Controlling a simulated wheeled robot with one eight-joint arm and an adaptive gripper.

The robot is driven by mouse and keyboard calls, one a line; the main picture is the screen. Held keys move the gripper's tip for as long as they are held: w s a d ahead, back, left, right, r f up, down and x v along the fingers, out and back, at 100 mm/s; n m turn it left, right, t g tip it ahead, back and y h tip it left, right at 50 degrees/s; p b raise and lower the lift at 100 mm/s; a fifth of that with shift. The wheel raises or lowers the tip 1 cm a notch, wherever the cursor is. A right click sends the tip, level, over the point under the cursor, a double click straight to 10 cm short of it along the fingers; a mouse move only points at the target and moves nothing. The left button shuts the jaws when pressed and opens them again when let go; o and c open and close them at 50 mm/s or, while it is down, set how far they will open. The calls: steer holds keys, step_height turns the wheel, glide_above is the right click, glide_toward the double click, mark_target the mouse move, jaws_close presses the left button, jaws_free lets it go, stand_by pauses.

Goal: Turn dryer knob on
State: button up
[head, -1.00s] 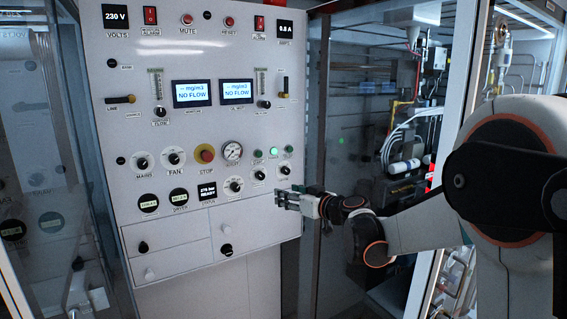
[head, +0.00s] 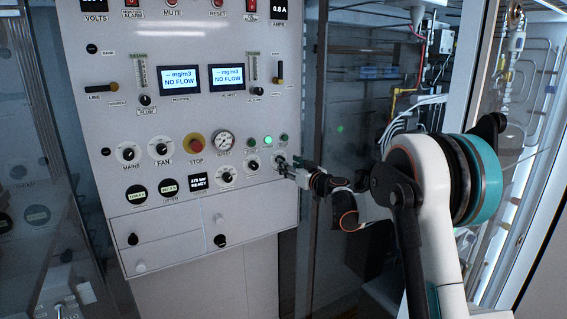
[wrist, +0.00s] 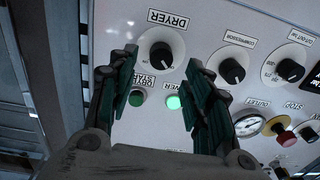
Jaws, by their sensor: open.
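The dryer knob (wrist: 161,55) is a black pointer knob on a white round plate under the "DRYER" label in the wrist view. In the head view the knob (head: 280,160) is the rightmost of its row and partly hidden by my gripper. My gripper (wrist: 164,72) is open, with its green-padded fingers on either side of the knob in the picture. In the head view my gripper (head: 288,168) is at the panel's right edge, close to the knob. I cannot tell whether the fingers touch it.
A lit green lamp (wrist: 173,102) and a dark green button (wrist: 137,98) are close to the fingers. The red stop button (head: 194,144) is further left.

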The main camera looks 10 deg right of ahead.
steer(key=x, duration=0.5)
steer(key=c, duration=1.1)
